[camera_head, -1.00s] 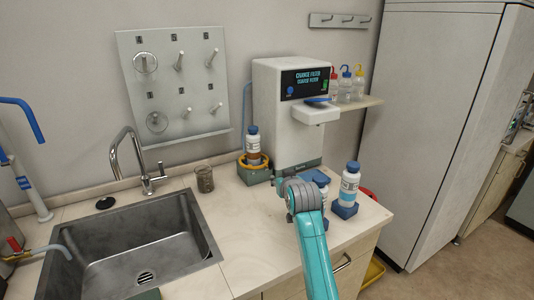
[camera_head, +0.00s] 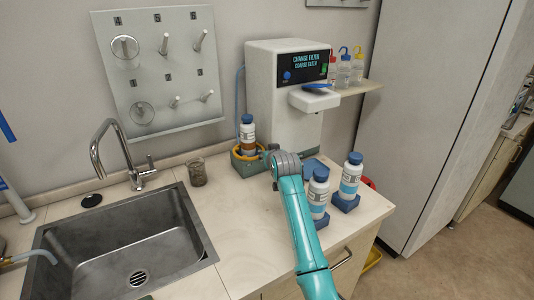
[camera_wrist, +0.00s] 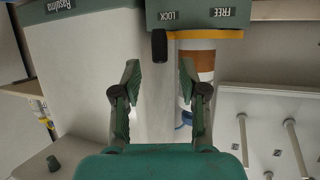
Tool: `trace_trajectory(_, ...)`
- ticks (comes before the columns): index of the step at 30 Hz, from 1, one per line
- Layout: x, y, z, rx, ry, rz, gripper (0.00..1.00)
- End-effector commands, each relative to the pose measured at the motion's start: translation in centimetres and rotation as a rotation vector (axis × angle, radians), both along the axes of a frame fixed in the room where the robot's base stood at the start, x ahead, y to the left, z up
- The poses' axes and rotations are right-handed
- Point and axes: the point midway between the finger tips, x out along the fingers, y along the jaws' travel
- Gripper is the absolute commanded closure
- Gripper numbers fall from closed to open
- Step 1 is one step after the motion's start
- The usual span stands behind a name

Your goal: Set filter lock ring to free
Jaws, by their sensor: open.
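A white bottle with a brown band (camera_head: 247,133) stands in the yellow lock ring (camera_head: 244,154) on a green base (camera_head: 240,166), left of the white machine. In the wrist view, the picture is upside down. It shows the base (camera_wrist: 198,20) with LOCK and FREE labels, the yellow ring (camera_wrist: 205,34) and the banded bottle (camera_wrist: 197,60). A black lever (camera_wrist: 159,45) sticks out of the ring on the LOCK side. My gripper (camera_wrist: 160,78) is open and empty, its fingertips just short of the lever, which lies between their lines. The head view mostly hides my gripper behind my arm.
The white machine (camera_head: 272,100) reads CHANGE FILTER, COARSE FILTER. Two white-and-blue bottles (camera_head: 318,192) (camera_head: 350,175) stand in blue holders right of my arm. A beaker (camera_head: 197,172) and the sink (camera_head: 130,235) are left.

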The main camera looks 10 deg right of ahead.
Motion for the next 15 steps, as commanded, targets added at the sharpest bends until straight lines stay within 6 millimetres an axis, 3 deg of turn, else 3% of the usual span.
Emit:
trace_trajectory(6, 1.8, 0.0, -0.8, 0.000, 0.001, 0.000, 0.57)
trace_trajectory(15, 2.3, 0.0, -1.0, 0.000, 0.000, 0.000, 0.57)
